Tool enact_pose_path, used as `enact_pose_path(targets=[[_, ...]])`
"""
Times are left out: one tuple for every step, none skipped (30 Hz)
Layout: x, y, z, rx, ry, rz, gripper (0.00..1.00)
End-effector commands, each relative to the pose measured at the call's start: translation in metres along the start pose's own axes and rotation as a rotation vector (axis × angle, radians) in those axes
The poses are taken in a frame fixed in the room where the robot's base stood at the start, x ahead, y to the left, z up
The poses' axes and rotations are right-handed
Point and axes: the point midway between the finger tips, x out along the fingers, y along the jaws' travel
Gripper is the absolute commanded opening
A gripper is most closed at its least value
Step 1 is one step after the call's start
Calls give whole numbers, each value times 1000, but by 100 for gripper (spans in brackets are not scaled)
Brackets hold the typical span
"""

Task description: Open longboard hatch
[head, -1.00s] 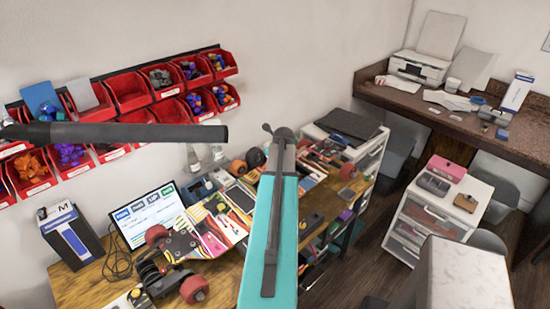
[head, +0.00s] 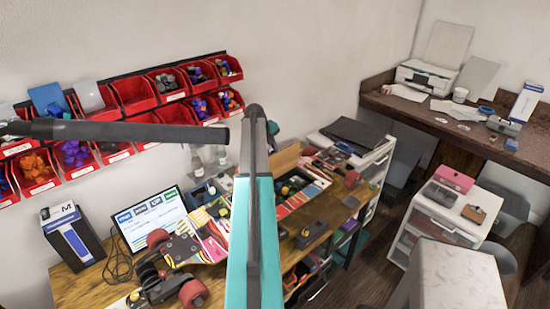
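The longboard (head: 212,240) lies wheels-up across the wooden workbench, its underside striped in bright colours. Its left truck has reddish wheels (head: 193,293), and more wheels (head: 352,180) show at its right end. My arm crosses in front of the board's middle and hides part of it. Just right of my arm, a tan panel (head: 286,160) stands tilted up at the board's far edge. It looks like a raised hatch lid, though its left end is hidden. In front of it, dark parts (head: 290,188) show on or in the board. My gripper's fingers are not visible.
A lit screen (head: 152,217) and a black-and-white box (head: 70,236) stand at the bench's left. Red bins (head: 135,93) hang on the wall behind. A white drawer cabinet (head: 443,225) and a counter with a printer (head: 425,77) are at the right.

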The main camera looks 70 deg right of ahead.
Motion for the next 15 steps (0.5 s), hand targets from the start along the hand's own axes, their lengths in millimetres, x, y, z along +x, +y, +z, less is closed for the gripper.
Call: enact_pose_path(targets=[[3,-1,8,-9,18,0,0],[3,-1,10,-15,32,0,0],[4,-1,12,-22,51,0,0],[4,-1,13,-27,62,0,0],[5,0,14,-32,75,0,0],[5,0,16,-39,91,-1,0],[6,0,17,-43,102,-1,0],[6,0,18,-47,113,0,0],[7,0,19,-52,125,0,0],[7,0,20,-55,134,-1,0],[7,0,20,-59,143,0,0],[8,1,21,-63,152,0,0],[8,1,22,-65,158,0,0],[8,1,22,-68,164,0,0],[8,1,22,-71,171,0,0]])
